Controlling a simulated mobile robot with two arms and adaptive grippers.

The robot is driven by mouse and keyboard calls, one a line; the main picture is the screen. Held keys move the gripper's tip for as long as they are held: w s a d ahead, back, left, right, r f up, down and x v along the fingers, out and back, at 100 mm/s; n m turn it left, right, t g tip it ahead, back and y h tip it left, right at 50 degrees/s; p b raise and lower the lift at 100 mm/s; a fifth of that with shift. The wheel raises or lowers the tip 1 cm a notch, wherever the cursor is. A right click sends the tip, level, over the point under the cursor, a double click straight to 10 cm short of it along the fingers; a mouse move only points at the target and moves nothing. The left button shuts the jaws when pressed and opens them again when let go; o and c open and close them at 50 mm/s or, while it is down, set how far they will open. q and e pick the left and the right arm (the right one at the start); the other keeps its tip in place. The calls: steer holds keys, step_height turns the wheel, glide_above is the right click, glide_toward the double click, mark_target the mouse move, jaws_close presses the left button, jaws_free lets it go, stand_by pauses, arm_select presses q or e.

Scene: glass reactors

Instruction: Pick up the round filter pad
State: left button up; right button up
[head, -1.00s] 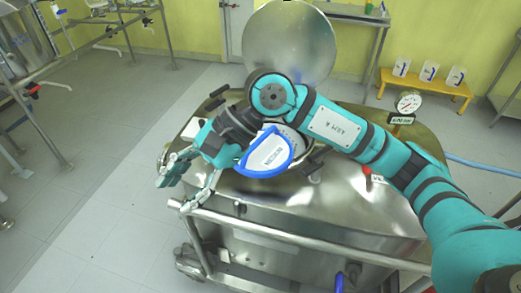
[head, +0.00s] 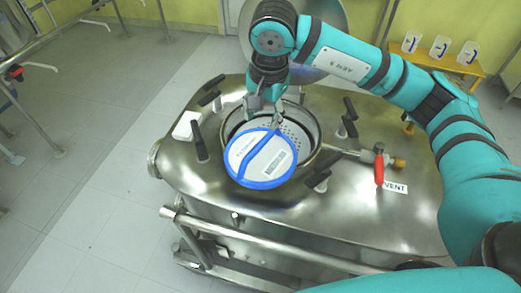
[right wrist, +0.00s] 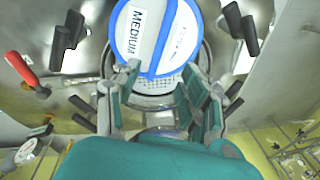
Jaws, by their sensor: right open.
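The round filter pad (head: 262,158) is a white disc with a blue rim and a blue bar across it. It lies over the front part of the round port (head: 312,125) on the steel vessel; whether it is tilted I cannot tell. My right gripper (head: 266,118) is open, at the far edge of the pad. In the right wrist view the pad (right wrist: 157,38) shows its "MEDIUM" label, and the fingers of my right gripper (right wrist: 160,78) stand apart at the pad's near edge. Contact is not clear. My left gripper is not in view.
The vessel top (head: 235,195) carries several black clamp handles around the port and a red-handled valve (head: 379,167) at right. A rail (head: 270,238) runs along its front. An open round lid (head: 335,45) stands behind my arm. A yellow bench (head: 450,64) stands behind right.

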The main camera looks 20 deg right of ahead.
mark_target(261, 143)
steer(key=f, duration=0.2)
steer(key=w+f+p, duration=0.1)
steer(key=f, duration=0.4)
steer(key=shift+w+f+p, duration=0.35)
steer(key=shift+f+p, duration=0.35)
steer(key=shift+p, duration=0.05)
step_height(261, 143, down, 4)
steer(key=shift+w+r+p, duration=0.15)
steer(key=shift+p, duration=0.7)
steer(key=shift+f, duration=0.4)
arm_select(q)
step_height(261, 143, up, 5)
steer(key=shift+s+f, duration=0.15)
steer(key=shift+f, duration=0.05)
arm_select(e)
steer(key=shift+w, duration=0.1)
steer(key=shift+f, duration=0.1)
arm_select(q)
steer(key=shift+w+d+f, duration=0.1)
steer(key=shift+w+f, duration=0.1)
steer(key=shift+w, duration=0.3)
